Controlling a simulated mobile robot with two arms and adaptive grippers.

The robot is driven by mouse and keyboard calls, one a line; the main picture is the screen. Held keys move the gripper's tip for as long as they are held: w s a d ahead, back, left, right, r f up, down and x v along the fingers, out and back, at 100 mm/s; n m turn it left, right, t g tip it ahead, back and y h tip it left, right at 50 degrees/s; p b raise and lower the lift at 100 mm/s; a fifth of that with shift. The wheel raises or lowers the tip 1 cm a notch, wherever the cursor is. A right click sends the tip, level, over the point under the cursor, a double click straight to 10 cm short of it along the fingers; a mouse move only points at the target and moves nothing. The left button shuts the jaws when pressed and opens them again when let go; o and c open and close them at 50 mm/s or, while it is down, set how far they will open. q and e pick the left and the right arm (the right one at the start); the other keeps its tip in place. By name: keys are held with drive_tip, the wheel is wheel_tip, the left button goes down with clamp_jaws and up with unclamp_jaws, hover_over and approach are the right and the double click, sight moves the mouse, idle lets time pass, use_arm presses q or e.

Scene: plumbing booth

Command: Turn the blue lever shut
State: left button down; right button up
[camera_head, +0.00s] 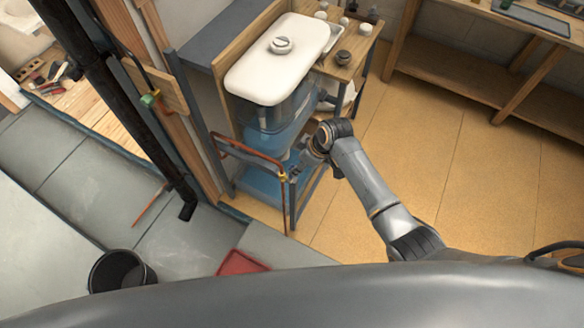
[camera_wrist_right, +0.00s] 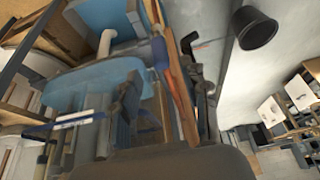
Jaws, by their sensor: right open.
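A copper pipe (camera_head: 248,149) bends beside the blue tank and runs down past a small brass valve fitting (camera_head: 283,177). My left gripper is not in view.
A black bucket (camera_head: 120,272) and a red tray (camera_head: 242,262) are on the floor. A wooden workbench (camera_head: 480,72) stands at right; the tan floor between is clear.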

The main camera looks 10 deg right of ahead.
drive_tip(key=x, duration=0.7)
drive_tip(key=shift+b, duration=0.3)
clamp_jaws()
